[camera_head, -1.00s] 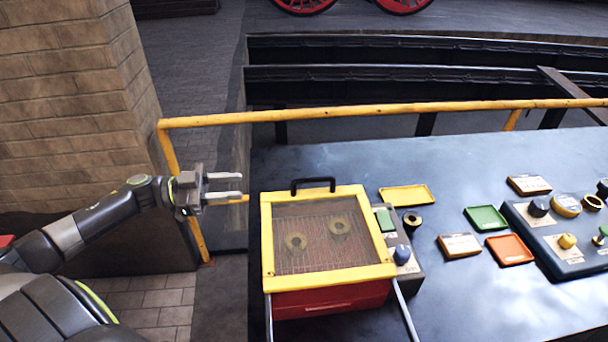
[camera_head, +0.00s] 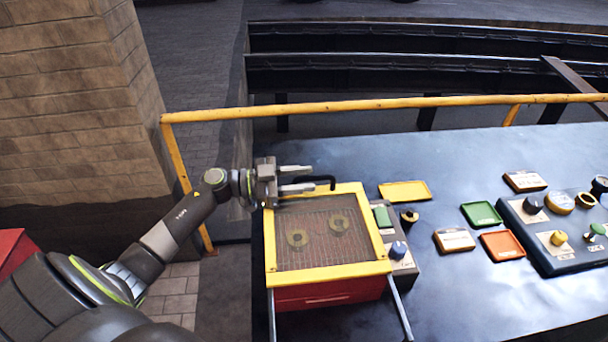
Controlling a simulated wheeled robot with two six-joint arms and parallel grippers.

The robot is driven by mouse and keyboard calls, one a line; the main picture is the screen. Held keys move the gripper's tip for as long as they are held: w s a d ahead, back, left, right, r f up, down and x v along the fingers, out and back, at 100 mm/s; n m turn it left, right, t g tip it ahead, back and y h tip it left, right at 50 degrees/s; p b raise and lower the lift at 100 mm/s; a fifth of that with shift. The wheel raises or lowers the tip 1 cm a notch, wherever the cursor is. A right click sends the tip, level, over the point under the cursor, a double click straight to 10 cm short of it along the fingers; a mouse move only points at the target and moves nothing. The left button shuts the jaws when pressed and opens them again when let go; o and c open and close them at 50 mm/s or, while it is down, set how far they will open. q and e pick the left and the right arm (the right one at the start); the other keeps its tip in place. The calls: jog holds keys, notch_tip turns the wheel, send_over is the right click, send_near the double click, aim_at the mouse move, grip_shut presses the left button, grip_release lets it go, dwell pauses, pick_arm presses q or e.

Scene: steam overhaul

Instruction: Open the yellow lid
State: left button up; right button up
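The yellow lid (camera_head: 330,272) is a yellow frame with a see-through mesh panel. It lies closed on a red box (camera_head: 330,293) on the table. A black handle (camera_head: 326,181) stands at the lid's far edge. My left gripper (camera_head: 298,178) is at the far left corner of the lid, fingers apart, pointing right at the handle. Its fingers overlap the left part of the handle in the picture; I cannot tell whether they touch it. My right gripper is not in view.
A grey control box with a green button (camera_head: 382,217) and blue knob (camera_head: 398,250) adjoins the lid's right side. Coloured trays, including a yellow one (camera_head: 404,191), and a control panel (camera_head: 560,235) are farther right. A yellow rail (camera_head: 380,105) runs behind the table.

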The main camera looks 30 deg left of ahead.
pick_arm(q)
jog(key=shift+w+d, duration=0.2)
jog(key=shift+d, duration=0.1)
jog(key=shift+c, duration=0.2)
grip_shut()
